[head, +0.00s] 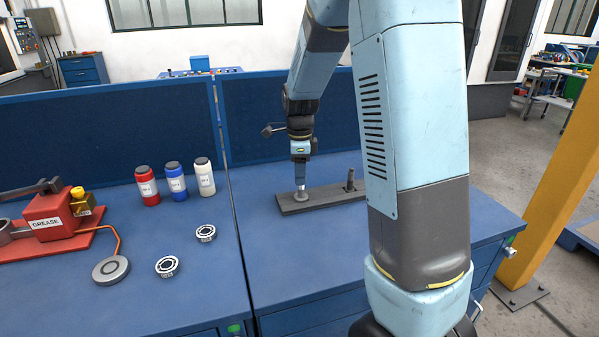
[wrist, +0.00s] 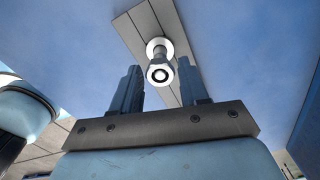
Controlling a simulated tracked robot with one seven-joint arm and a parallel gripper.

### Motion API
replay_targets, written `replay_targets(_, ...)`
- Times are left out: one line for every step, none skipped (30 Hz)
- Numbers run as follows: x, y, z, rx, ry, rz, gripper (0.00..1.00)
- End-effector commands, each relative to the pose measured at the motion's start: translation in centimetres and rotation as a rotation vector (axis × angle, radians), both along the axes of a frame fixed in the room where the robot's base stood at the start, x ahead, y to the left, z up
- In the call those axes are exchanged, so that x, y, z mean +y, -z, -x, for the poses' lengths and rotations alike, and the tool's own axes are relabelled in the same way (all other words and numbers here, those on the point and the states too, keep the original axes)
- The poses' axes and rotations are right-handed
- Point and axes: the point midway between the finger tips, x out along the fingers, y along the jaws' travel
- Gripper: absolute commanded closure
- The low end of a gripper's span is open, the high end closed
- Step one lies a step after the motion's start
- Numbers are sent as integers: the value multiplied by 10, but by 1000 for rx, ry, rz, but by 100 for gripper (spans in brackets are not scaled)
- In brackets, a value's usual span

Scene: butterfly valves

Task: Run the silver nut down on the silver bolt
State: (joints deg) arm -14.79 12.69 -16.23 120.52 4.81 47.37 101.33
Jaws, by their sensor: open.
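The silver bolt (wrist: 160,55) stands up from a grey plate (head: 322,197), with a round silver base at its foot. The silver nut (wrist: 160,73) appears at the bolt's near end, a hexagonal piece around a dark-ringed opening. How far it sits on the thread cannot be told. My gripper (wrist: 160,84) is open, its two dark fingers to the left and right of the nut with visible gaps. In the head view my gripper (head: 301,172) points straight down over the left end of the plate and hides most of the bolt.
A dark upright bolt (head: 350,182) stands on the plate's right part. Three bottles (head: 174,182), two ringed round parts (head: 167,266) and a red grease unit (head: 55,222) are on the left bench. The blue bench (head: 290,262) in front of the plate is clear.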

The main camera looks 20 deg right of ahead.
Motion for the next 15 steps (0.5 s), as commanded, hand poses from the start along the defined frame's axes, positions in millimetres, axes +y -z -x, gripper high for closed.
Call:
replay_targets(-1, 0, 0, 0, -47, 0, 56)
replay_targets(-1, 0, 0, 0, -79, 0, 56)
replay_targets(-1, 0, 1, 0, -122, 0, 56)
replay_targets(-1, 0, 1, 0, -155, 0, 56)
replay_targets(-1, 0, 1, 0, -187, 0, 56)
replay_targets(-1, 0, 1, 0, -231, 0, 56)
replay_targets(-1, 0, 1, 0, -263, 0, 56)
replay_targets(-1, 0, 1, 0, -294, 0, 56)
replay_targets(-1, 0, 2, 0, -337, 0, 56)
replay_targets(-1, 0, 2, 0, -370, 0, 56)
replay_targets(-1, 0, 2, 0, -403, 0, 56)
replay_targets(-1, 0, 2, 0, -445, 0, 56)
replay_targets(-1, 0, 2, 0, -476, 0, 56)
replay_targets(-1, 0, 2, 0, -508, 0, 56)
replay_targets(-1, 0, 3, 0, -551, 0, 56)
